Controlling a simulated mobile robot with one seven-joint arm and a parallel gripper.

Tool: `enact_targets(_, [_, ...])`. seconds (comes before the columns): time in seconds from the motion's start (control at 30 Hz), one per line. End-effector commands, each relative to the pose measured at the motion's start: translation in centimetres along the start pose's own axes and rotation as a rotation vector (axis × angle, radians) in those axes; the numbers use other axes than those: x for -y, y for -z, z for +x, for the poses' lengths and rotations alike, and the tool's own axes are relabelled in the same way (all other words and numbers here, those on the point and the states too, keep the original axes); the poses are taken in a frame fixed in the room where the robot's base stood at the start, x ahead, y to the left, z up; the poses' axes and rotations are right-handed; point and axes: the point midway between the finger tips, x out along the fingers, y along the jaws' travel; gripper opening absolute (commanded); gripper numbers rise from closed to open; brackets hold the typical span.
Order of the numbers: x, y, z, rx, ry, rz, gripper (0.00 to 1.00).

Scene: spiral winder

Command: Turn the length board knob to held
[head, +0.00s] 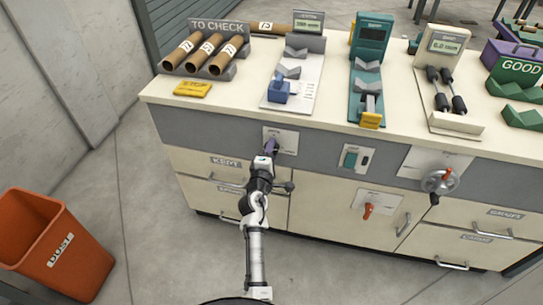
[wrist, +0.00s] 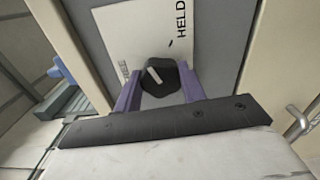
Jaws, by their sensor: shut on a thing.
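The black length board knob (wrist: 165,86) sits on a white plate (wrist: 118,28) on the grey front panel. The plate also shows in the head view (head: 289,142). The purple fingers of my gripper (wrist: 160,92) are shut on the knob, one on each side. In the head view my gripper (head: 270,148) reaches the plate and hides the knob. The knob's white pointer mark slants to the upper left in the wrist view, towards a small blurred label. The word HELD stands at the plate's upper right, and the pointer is turned away from it.
Drawer handles stick out below. The counter above holds a blue-block length board (head: 304,86) and tubes. An orange bin (head: 52,245) stands left.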

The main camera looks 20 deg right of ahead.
Motion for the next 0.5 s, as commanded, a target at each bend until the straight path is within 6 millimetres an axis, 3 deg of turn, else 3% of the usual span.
enact_targets(0.5, [0.39,0.13,0.07,-0.003,-0.005,0.493,0.18])
